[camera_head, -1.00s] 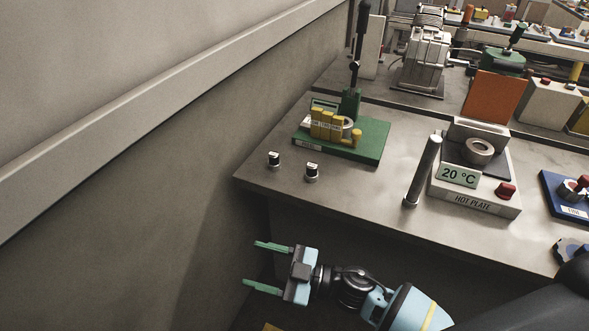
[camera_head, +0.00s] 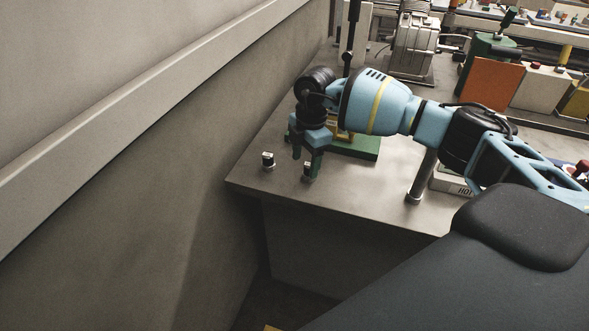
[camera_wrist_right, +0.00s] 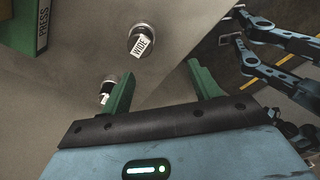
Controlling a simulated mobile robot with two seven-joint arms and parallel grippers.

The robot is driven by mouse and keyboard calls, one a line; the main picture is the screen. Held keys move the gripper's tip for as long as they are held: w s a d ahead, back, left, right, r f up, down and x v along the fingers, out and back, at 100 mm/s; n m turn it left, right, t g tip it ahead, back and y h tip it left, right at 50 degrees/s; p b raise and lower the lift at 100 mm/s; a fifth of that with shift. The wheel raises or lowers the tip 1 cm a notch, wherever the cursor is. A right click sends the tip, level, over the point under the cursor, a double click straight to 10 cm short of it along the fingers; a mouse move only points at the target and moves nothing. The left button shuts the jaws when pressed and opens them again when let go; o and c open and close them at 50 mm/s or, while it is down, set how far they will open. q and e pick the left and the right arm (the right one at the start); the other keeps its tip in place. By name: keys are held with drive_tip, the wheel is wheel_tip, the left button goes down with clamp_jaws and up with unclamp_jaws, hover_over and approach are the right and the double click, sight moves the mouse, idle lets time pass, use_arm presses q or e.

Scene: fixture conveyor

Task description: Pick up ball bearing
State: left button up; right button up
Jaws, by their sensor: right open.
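The ring-shaped ball bearing seen earlier on the hot plate is now hidden behind my right arm in the head view. Only a corner of the white hot plate (camera_head: 452,184) shows. My right gripper (camera_head: 306,162) is open and empty, pointing down above the table's front left corner. It is over two small silver knobs, left knob (camera_head: 268,160) and right knob (camera_head: 308,172). In the right wrist view the gripper (camera_wrist_right: 162,88) has its green fingers apart. A knob marked WIDE (camera_wrist_right: 141,42) is beyond the fingers, and another knob (camera_wrist_right: 107,88) is beside the left finger.
The green press base (camera_head: 362,149) is partly covered by my arm, and its label shows in the wrist view (camera_wrist_right: 41,25). A grey post (camera_head: 421,176) stands beside the hot plate. A wall runs along the left. An orange panel (camera_head: 490,84) stands farther back.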

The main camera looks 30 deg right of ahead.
drive_tip(key=d+r, duration=0.1)
drive_tip(key=w+d+r+m+h, duration=0.1)
drive_tip(key=shift+d, duration=0.35)
drive_tip(key=shift+f, duration=1.2)
drive_tip(key=shift+w+f+b, duration=0.15)
drive_tip(key=shift+w+f, duration=0.05)
drive_tip(key=shift+f, duration=1.2)
drive_tip(key=shift+w+f+b, duration=0.15)
drive_tip(key=shift+w+f, duration=0.05)
drive_tip(key=shift+f, duration=1.15)
drive_tip(key=shift+c, duration=0.3)
drive_tip(key=c, duration=1.2)
drive_tip(key=shift+r, duration=0.15)
drive_tip(key=shift+c, duration=0.2)
